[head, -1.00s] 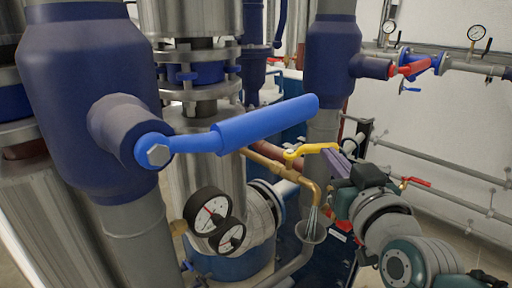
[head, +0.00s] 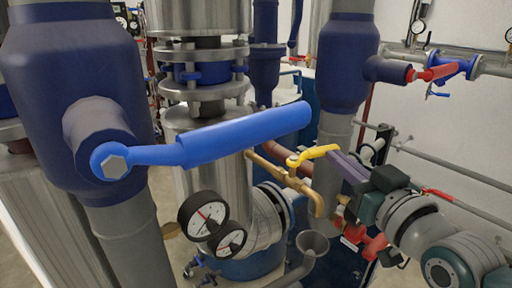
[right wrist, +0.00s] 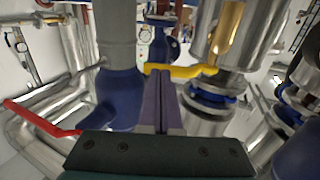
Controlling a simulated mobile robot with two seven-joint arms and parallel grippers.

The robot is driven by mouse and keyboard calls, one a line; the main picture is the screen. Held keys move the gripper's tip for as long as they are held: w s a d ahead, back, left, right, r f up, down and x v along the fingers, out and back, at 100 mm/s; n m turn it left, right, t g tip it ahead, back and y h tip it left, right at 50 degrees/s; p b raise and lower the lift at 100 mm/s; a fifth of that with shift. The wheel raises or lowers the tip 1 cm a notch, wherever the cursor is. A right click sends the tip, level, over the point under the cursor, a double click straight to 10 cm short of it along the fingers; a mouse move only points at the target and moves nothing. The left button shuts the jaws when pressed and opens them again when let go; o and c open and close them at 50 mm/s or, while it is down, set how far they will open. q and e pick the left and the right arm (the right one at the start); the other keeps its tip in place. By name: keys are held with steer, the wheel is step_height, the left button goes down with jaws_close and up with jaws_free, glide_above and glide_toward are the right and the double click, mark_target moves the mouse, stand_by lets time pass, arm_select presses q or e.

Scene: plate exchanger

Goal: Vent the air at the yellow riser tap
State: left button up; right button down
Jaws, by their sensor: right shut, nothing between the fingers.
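The yellow tap handle (head: 318,152) sits on a brass pipe (head: 270,170) in the middle of the head view. The pipe bends down into an open spout (head: 318,205) above a grey funnel (head: 312,243). I see no stream between spout and funnel. My right gripper (head: 337,158) has purple fingers, shut and empty, with tips close to the handle's free end. In the right wrist view the shut fingertips (right wrist: 161,78) are at the yellow handle (right wrist: 185,70); I cannot tell whether they touch. My left gripper is not in view.
A large blue lever (head: 245,135) juts across the left foreground from a dark blue valve body. Two round gauges (head: 203,214) stand below it. Behind are steel vessels and a blue riser (head: 347,55). A red-handled valve (head: 436,73) is at the upper right.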

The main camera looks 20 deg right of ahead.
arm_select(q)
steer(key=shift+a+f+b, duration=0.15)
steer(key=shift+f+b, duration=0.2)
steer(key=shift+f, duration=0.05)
arm_select(e)
steer(key=shift+w+d, duration=0.25)
steer(key=shift+w, duration=0.25)
steer(key=shift+w+d, duration=0.25)
steer(key=shift+w, duration=0.2)
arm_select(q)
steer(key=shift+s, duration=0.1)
arm_select(e)
steer(key=shift+w, duration=0.1)
